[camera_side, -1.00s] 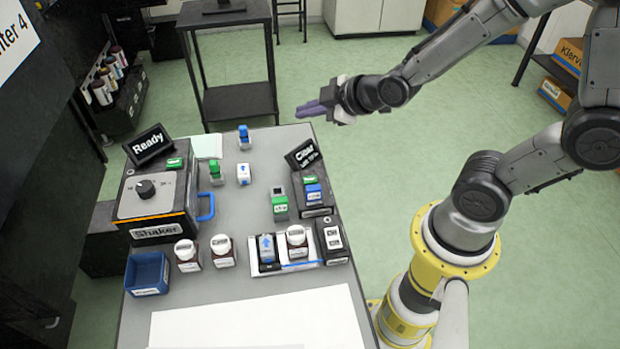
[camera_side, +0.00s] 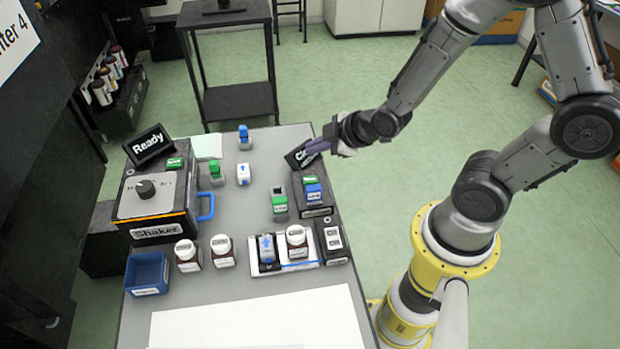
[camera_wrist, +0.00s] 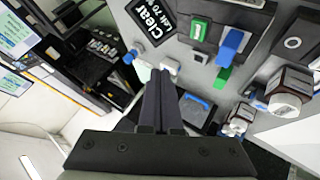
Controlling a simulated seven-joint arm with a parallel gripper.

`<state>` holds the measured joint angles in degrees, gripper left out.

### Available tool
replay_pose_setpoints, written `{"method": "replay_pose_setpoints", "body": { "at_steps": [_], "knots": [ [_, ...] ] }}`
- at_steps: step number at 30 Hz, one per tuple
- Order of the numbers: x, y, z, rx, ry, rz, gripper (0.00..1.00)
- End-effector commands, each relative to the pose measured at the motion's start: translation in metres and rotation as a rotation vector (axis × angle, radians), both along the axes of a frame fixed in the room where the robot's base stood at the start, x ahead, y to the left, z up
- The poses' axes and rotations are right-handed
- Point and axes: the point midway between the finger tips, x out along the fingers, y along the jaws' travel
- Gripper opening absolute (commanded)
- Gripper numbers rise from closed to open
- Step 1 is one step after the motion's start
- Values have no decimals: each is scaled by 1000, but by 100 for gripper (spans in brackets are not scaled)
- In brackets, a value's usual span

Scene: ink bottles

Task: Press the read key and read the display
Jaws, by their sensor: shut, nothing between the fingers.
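The reader (camera_side: 318,211) is a dark box at the right edge of the bench, with a green key (camera_side: 309,179) and a blue-topped piece (camera_side: 313,192) on it. Its black display (camera_side: 296,160) stands behind, partly hidden by my gripper (camera_side: 310,148). In the wrist view the display (camera_wrist: 150,22) reads "Clear", with a smaller line below that is hard to read. The green key (camera_wrist: 199,28) and blue piece (camera_wrist: 232,45) show right of it. My gripper (camera_wrist: 163,76) is shut and empty, its fingers over the display area in the side view, apart from the key.
The shaker (camera_side: 152,205) with its "Ready" display (camera_side: 149,144) stands on the left. A blue bin (camera_side: 148,272), white-capped bottles (camera_side: 222,250), a white tray (camera_side: 285,267) and small green and blue pieces (camera_side: 243,173) stand on the bench. White paper (camera_side: 255,318) covers the front.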

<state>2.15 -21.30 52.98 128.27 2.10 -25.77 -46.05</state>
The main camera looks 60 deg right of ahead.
Motion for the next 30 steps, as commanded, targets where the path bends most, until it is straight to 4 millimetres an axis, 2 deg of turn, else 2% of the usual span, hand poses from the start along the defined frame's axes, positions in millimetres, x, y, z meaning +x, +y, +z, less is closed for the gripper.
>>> {"method": "replay_pose_setpoints", "body": {
  "at_steps": [9,15,21,30],
  "knots": [
    [-1,0,-44,0,4,0,0],
    [0,0,-62,1,2,0,0],
    [-1,0,-70,1,0,-1,0],
    [0,0,-70,1,-1,0,0]
  ]
}}
